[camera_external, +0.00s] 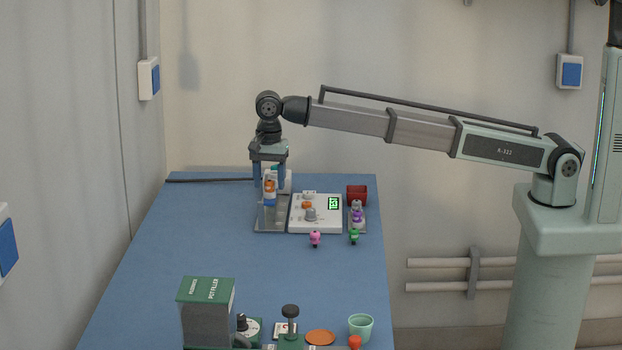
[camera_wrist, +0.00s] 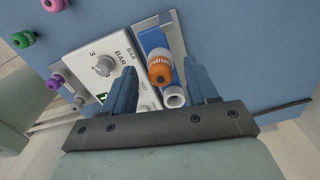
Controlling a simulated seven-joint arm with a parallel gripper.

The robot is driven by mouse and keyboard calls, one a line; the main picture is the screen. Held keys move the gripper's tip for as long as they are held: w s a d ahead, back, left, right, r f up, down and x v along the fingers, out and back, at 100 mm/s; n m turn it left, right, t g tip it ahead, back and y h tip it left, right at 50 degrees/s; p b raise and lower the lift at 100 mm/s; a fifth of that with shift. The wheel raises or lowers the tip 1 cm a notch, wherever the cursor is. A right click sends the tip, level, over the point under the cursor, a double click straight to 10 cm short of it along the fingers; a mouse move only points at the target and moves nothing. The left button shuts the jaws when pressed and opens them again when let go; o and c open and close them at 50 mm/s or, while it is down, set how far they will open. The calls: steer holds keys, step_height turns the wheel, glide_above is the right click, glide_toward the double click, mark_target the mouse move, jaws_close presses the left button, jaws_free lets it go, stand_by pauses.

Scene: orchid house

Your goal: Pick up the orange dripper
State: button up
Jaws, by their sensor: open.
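The orange dripper (camera_wrist: 160,72) has an orange ring and a pale end. In the wrist view it lies between the two blue fingers of my gripper (camera_wrist: 162,64), with a gap on each side. In the external view the orange dripper (camera_external: 270,186) shows between the fingers of my gripper (camera_external: 269,189), which points down at the far end of the table. The gripper is open. It sits at a stand with a blue part (camera_wrist: 153,41) and a white tube (camera_wrist: 174,97); how it is seated is hidden.
A white box (camera_external: 328,222) with a dial and green display adjoins the stand. Pink (camera_external: 315,237) and green (camera_external: 354,235) drippers stand in front; a purple one (camera_external: 358,216) and a red bin (camera_external: 357,195) are right. The table (camera_external: 210,235) is clear at mid-left.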

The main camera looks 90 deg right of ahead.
jaws_close()
stand_by(0.4)
